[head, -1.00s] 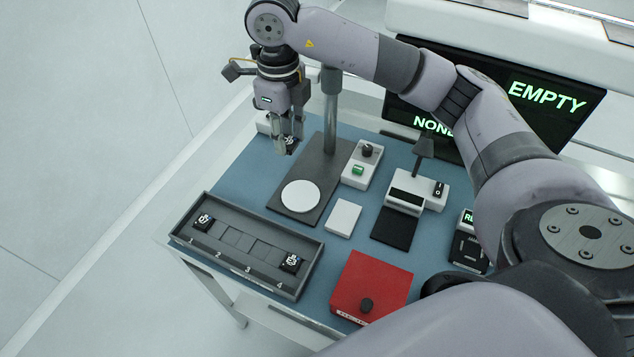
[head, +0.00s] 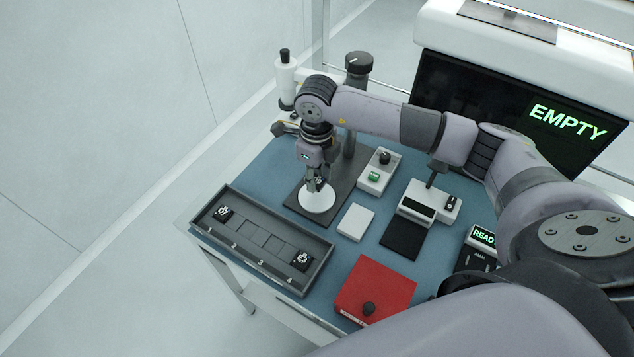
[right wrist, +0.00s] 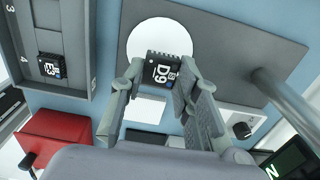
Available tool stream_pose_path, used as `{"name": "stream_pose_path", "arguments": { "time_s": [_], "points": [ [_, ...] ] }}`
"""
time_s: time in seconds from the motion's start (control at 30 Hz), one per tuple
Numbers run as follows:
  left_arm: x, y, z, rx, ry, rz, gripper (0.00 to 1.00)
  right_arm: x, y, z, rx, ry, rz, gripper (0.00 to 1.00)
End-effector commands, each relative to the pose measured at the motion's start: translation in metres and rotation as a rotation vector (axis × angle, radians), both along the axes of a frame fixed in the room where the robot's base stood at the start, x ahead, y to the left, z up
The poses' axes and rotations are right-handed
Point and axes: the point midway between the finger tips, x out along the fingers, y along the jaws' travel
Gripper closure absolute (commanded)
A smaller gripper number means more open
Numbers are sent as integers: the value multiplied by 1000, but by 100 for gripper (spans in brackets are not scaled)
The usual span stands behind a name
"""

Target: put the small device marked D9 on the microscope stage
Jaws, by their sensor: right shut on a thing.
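My right gripper (head: 316,187) is shut on the small black device marked D9 (right wrist: 163,70); the fingers (right wrist: 158,82) grip it at its sides and the label faces the wrist camera. In the head view the gripper points down over the microscope stage, a round white disc (head: 316,204) on a dark base plate (head: 296,211). In the wrist view the device overlaps the near edge of the disc (right wrist: 143,35). I cannot tell whether it touches the disc. My left gripper is not in view.
A grey slotted tray (head: 250,257) at the left holds two black devices (head: 222,212) (head: 301,259). The microscope's post (head: 349,145) stands behind the gripper.

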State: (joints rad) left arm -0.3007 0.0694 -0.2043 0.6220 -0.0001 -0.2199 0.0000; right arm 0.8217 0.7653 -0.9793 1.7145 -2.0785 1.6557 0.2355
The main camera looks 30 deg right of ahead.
Motion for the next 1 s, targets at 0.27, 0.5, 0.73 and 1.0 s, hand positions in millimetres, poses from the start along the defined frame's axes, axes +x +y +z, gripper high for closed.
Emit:
{"name": "stream_pose_path", "arguments": {
  "time_s": [0.27, 0.5, 0.73, 1.0],
  "points": [
    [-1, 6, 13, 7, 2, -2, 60, -1, 0, -36, -1, 4, -1, 95],
    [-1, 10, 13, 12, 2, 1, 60, -1, 0, -44, -1, 2, 0, 95],
    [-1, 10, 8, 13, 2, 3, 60, -1, 0, -49, -1, 2, 0, 95],
    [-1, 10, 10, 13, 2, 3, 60, -1, 0, -47, -1, 2, 0, 53]
  ]
}}
